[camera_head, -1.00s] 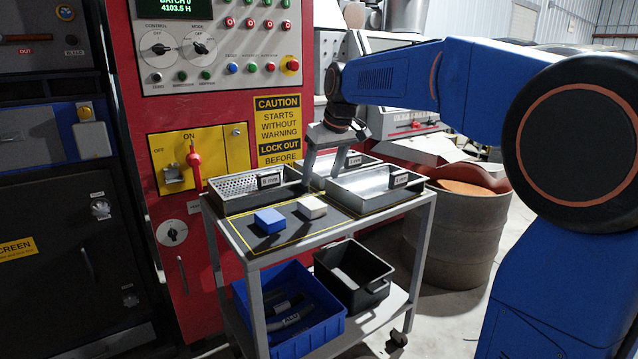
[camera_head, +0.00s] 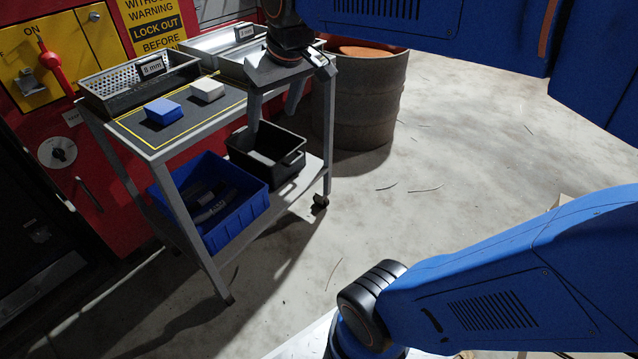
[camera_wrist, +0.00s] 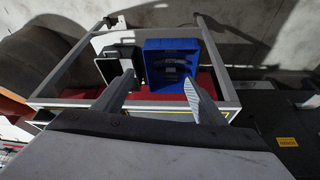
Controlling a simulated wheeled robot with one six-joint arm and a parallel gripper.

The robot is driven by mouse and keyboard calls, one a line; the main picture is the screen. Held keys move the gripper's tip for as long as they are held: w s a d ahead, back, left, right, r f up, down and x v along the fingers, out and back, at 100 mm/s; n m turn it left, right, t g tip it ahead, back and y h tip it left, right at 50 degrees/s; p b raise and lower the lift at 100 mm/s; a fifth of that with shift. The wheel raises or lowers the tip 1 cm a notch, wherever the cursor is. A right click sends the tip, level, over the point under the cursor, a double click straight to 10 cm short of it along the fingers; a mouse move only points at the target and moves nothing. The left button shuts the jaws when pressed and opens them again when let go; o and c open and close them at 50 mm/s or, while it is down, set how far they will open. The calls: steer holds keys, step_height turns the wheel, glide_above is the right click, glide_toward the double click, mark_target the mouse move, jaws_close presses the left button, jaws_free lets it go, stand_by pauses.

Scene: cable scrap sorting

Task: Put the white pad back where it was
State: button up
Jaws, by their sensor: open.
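The white pad (camera_head: 208,90) lies on the dark mat of the cart's top, inside the yellow outline. It is just right of and behind a blue block (camera_head: 163,111), with a gap between them. My gripper (camera_head: 274,108) points down at the cart's right end, to the right of the white pad and apart from it. Its two fingers are spread with nothing between them. In the wrist view my gripper (camera_wrist: 160,92) shows both fingers apart, with the lower-shelf bins beyond. I cannot make out the white pad in the wrist view.
A perforated tray marked 8 mm (camera_head: 110,98) and other metal trays stand along the cart's back. A blue bin (camera_head: 240,205) and a black bin (camera_head: 285,172) sit on the lower shelf. A rusty drum (camera_head: 365,105) stands behind right. The floor at right is mostly clear.

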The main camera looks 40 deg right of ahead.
steer(key=s+d+f+m, duration=0.1)
steer(key=s+f, duration=1)
steer(key=s, duration=0.3)
steer(key=shift+d+h, duration=0.3)
steer(key=shift+d, duration=0.05)
